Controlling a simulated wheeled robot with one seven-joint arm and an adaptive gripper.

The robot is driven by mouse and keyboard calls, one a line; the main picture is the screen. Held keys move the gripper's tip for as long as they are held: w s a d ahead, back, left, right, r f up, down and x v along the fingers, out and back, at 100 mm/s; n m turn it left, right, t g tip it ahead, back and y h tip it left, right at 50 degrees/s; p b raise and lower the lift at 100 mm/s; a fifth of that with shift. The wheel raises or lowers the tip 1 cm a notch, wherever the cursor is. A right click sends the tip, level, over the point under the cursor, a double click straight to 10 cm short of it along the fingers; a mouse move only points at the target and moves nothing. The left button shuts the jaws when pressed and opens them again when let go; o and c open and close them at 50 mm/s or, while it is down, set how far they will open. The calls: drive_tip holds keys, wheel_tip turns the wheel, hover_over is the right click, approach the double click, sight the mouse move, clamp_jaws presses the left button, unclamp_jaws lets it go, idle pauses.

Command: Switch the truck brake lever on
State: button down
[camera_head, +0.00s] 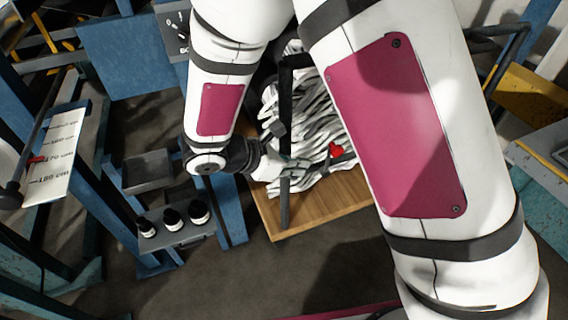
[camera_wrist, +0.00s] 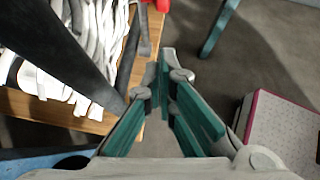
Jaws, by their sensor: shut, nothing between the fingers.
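My gripper (camera_wrist: 172,68) is shut and empty in the wrist view, its teal-padded fingers closing to a point over the floor beside the truck. In the head view its fingers cannot be made out clearly. The truck has a wooden deck (camera_head: 313,203), which also shows in the wrist view (camera_wrist: 62,112), and a dark upright frame (camera_head: 286,190). A red part (camera_head: 336,150) shows among the rolls. A red piece is also at the top edge of the wrist view (camera_wrist: 161,5), beyond my fingertips and apart from them. I cannot tell for certain which part is the brake lever.
Whitish-grey rolls (camera_head: 303,112) are piled on the truck deck. A blue stand with a grey shelf holding dark bottles (camera_head: 172,218) is to the left. Blue shelving and a white scale panel (camera_head: 52,150) stand further left. Open floor (camera_head: 190,288) lies in front.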

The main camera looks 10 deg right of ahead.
drive_tip(key=d, duration=0.1)
drive_tip(key=w+d, duration=0.1)
drive_tip(key=d, duration=0.1)
drive_tip(key=w+d+b, duration=0.1)
drive_tip(key=d, duration=0.1)
drive_tip(key=shift+w+f, duration=0.1)
drive_tip(key=shift+f, duration=0.25)
drive_tip(key=shift+d, duration=0.1)
